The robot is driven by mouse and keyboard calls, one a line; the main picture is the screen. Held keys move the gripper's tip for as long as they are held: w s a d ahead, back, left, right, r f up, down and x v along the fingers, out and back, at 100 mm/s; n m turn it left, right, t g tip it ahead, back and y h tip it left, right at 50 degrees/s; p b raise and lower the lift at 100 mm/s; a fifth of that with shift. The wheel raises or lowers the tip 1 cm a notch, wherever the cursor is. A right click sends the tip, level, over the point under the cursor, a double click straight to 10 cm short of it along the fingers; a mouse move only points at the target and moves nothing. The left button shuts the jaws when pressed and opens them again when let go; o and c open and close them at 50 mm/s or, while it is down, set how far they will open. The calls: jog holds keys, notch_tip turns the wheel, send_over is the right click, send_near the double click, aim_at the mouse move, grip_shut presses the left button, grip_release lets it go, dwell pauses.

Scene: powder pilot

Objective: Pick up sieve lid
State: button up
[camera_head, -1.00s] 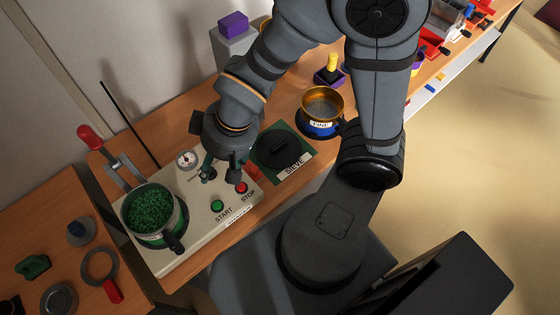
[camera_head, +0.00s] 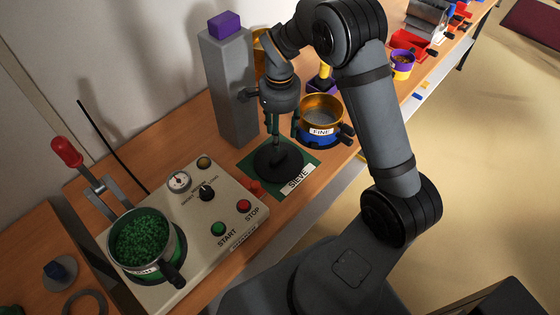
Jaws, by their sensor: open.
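The sieve lid (camera_head: 291,172) is a round black disc lying flat on the green mat (camera_head: 249,168) labelled SIEVE. My gripper (camera_head: 276,145) points down directly over the lid, with its fingertips at the lid's raised middle handle. The fingers are open and appear to be at or around the handle; contact cannot be told. The handle is mostly hidden behind the dark fingers. A sieve pan filled with green granules (camera_head: 144,245) sits clamped at the left end of the control panel.
The cream control panel (camera_head: 190,225) with START and STOP buttons lies left of the mat. A grey pillar (camera_head: 230,90) with a purple block on top stands close behind my gripper. The FINE sieve (camera_head: 320,118), gold and blue, stands close to the right.

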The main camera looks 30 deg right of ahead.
aim_at(280, 157)
jog(key=f, duration=0.3)
jog(key=f+p, duration=0.1)
jog(key=f, duration=0.2)
jog(key=f+p, duration=0.1)
jog(key=f, duration=0.2)
jog(key=shift+s+a, duration=0.1)
jog(key=shift+s, duration=0.15)
jog(key=shift+c, duration=1.1)
grip_shut()
